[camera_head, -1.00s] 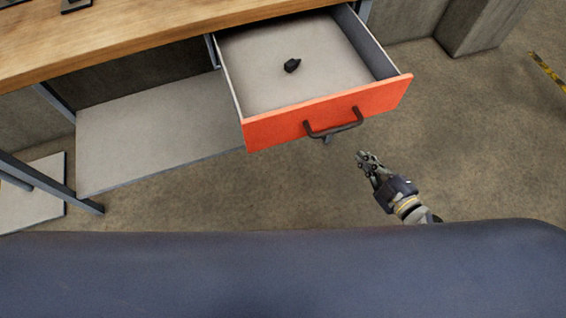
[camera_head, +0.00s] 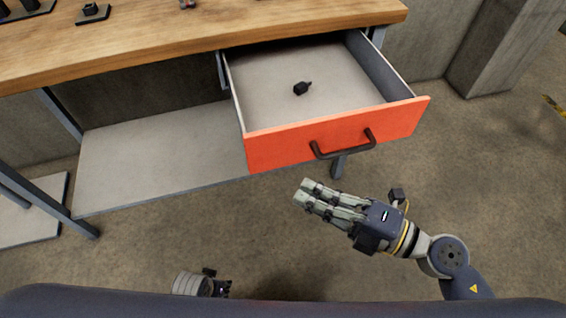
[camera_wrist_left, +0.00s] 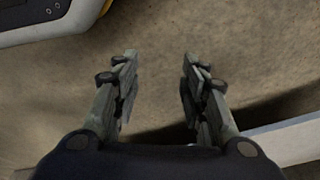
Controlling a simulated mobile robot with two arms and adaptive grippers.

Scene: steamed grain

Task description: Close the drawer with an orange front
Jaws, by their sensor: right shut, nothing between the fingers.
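The drawer with an orange front (camera_head: 290,143) is pulled out from under the wooden workbench. Its dark handle (camera_head: 345,148) is on the middle of the front. A small black object (camera_head: 301,88) lies inside on the grey drawer floor. My right gripper (camera_head: 304,194) is shut and empty, in front of and below the orange front, apart from it. Part of my left arm's end shows low in the head view, its fingers not clear there. In the left wrist view my left gripper (camera_wrist_left: 160,60) has its fingers apart with nothing between them, over the floor.
The wooden bench top (camera_head: 180,32) holds several small dark items at its far left. A grey lower shelf (camera_head: 160,155) extends left of the drawer. Bench legs stand at the left. Concrete floor in front of the drawer is clear.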

